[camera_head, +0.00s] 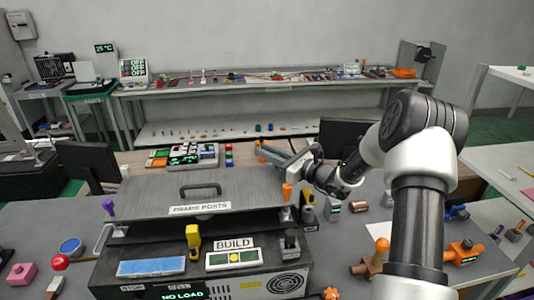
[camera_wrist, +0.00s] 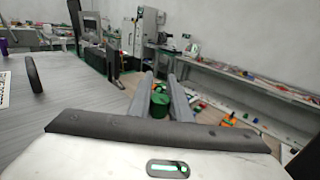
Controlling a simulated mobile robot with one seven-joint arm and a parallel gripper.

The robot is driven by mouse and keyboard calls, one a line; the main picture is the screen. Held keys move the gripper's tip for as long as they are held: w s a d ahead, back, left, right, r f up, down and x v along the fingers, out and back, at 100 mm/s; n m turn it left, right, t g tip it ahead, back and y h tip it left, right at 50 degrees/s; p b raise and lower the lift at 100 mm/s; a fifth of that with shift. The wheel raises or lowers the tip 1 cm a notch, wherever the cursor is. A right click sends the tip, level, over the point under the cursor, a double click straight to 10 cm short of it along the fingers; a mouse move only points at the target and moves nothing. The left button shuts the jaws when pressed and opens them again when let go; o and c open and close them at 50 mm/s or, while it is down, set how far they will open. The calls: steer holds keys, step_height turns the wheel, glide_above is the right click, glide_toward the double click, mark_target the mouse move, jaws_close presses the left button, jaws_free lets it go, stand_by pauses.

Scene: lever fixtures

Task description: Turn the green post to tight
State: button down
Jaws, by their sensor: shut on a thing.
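The green post (camera_wrist: 160,104) shows in the wrist view as a short, dark green cylinder. It stands at the edge of the grey ridged lid, between the two grey fingers of my gripper (camera_wrist: 160,80). The fingers are shut on it. In the head view my gripper (camera_head: 273,155) reaches left to the back right corner of the FRAME POSTS lid (camera_head: 155,193), and the green post cannot be made out there. Its turn position and any tight mark cannot be read.
A purple post (camera_head: 108,206) stands at the lid's left and an orange post (camera_head: 287,190) at its front right. The lid has a black handle (camera_head: 200,188). Below it are a yellow lever (camera_head: 193,240) and a BUILD panel (camera_head: 234,258). Loose parts lie right of the box.

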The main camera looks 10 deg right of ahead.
steer(key=shift+w+d+m+t+h+b, duration=0.15)
steer(key=shift+m+t+h+b, duration=0.15)
steer(key=shift+m+t+h, duration=0.35)
steer(key=c, duration=1.6)
jaws_free()
steer(key=shift+c, duration=0.2)
steer(key=b+v, duration=0.1)
steer(key=v, duration=1.6)
steer(key=shift+s+d+r+b, duration=0.1)
steer(key=shift+s+d+b, duration=0.1)
steer(key=shift+b, duration=0.2)
